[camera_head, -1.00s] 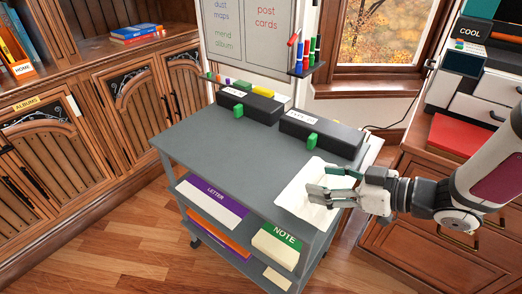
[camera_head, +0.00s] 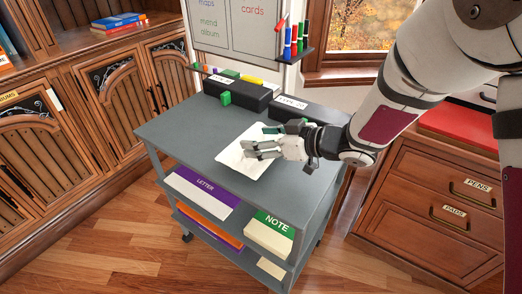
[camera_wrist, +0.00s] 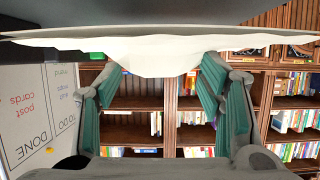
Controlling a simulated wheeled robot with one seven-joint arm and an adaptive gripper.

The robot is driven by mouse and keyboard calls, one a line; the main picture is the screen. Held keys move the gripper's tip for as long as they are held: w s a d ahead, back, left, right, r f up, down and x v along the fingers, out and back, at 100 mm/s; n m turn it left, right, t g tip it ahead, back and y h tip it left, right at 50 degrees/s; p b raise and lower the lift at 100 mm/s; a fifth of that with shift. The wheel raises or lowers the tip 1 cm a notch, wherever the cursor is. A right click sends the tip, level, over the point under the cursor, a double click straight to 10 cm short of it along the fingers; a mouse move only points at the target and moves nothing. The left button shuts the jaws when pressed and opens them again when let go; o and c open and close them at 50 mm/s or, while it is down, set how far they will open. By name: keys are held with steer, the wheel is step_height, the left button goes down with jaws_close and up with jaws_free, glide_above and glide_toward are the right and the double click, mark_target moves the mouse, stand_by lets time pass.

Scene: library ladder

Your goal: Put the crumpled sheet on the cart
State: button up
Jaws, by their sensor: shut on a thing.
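The crumpled sheet (camera_head: 243,164), white and mostly flat, is over the right part of the grey cart's (camera_head: 185,128) top shelf. My gripper (camera_head: 264,147) reaches in from the right, and its fingers are shut on the sheet. In the wrist view the sheet (camera_wrist: 150,57) shows nearly edge-on between the green finger pads, close to a grey surface. I cannot tell whether the sheet touches the cart top. The fingers hide part of the sheet.
The cart top's left and front are clear. A wooden drawer cabinet (camera_head: 430,205) stands at right.

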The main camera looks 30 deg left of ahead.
steer(key=shift+a+f+b, duration=0.1)
steer(key=shift+f+b, duration=0.55)
steer(key=shift+f, duration=1.1)
steer(key=shift+f, duration=0.1)
steer(key=o, duration=0.7)
steer(key=shift+o, duration=0.2)
steer(key=shift+d+r, duration=0.25)
steer(key=p+v, duration=0.2)
steer(key=v, duration=0.9)
steer(key=shift+d, duration=0.25)
